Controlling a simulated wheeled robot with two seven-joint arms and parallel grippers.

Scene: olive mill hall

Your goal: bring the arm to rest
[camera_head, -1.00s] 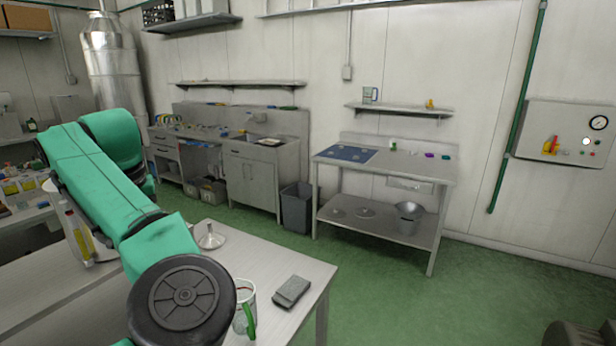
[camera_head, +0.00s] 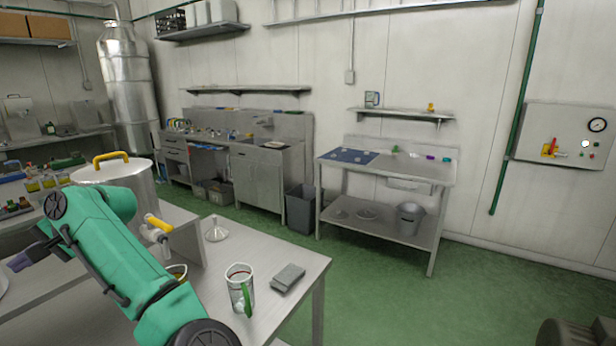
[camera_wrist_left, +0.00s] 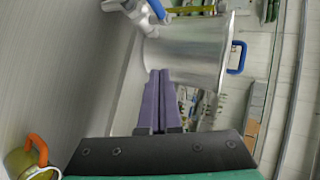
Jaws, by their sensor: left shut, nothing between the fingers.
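My left arm comes in from the lower middle of the head view and reaches toward the left edge. My left gripper (camera_head: 18,262) is at that edge, partly cut off, with purple fingers pointing left. In the left wrist view, the purple fingers of my left gripper (camera_wrist_left: 160,76) lie together, shut with nothing between them. Beyond them is a steel vessel with a blue handle (camera_wrist_left: 205,50); I cannot tell how far apart they are. My right gripper is in neither view.
A steel drum with a yellow handle and tap (camera_head: 140,180) stands behind my left arm. On the near table (camera_head: 270,252) are a white mug with a green handle (camera_head: 240,285), a grey block (camera_head: 288,278) and a funnel (camera_head: 215,232).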

